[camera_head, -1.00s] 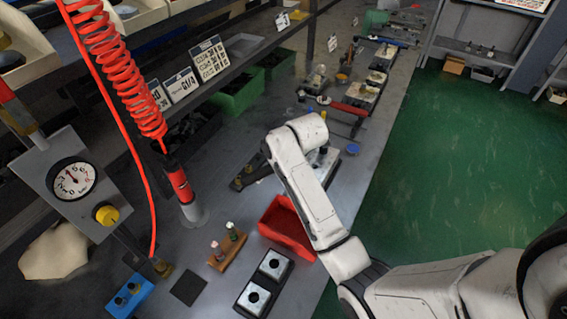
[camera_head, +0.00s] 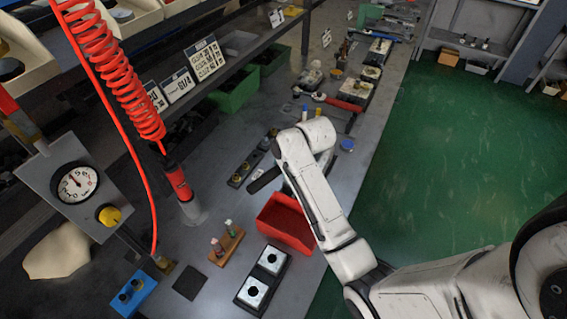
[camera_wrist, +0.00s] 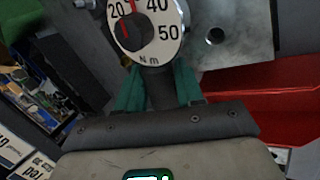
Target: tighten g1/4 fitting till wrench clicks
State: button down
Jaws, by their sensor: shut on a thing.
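In the wrist view my gripper (camera_wrist: 158,88) has green finger pads on both sides of the dark neck below a round white dial marked N m (camera_wrist: 163,27). It is shut on this dial wrench. The red pointer stands near 20 to 30. A grey metal block (camera_wrist: 232,38) with a round hole lies at the upper right, beyond the dial. In the head view my white arm reaches over the bench and hides most of the gripper. A dark bar (camera_head: 263,181) sticks out left of the arm's end. I cannot make out the G1/4 fitting or whether the wrench touches it.
A red bin (camera_head: 284,226) stands close to the arm, and also shows in the wrist view (camera_wrist: 262,84). Two white-topped blocks (camera_head: 262,279) sit in front. A red-handled tool (camera_head: 343,103) lies farther back. A red coiled hose (camera_head: 118,72) hangs at left.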

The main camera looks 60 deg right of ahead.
jog(key=shift+r+p, duration=0.7)
jog(key=shift+p, duration=0.05)
notch_tip(320, 180, up, 3)
jog(key=shift+r+p, duration=0.1)
jog(key=shift+p, duration=1.05)
jog(key=shift+r, duration=2.35)
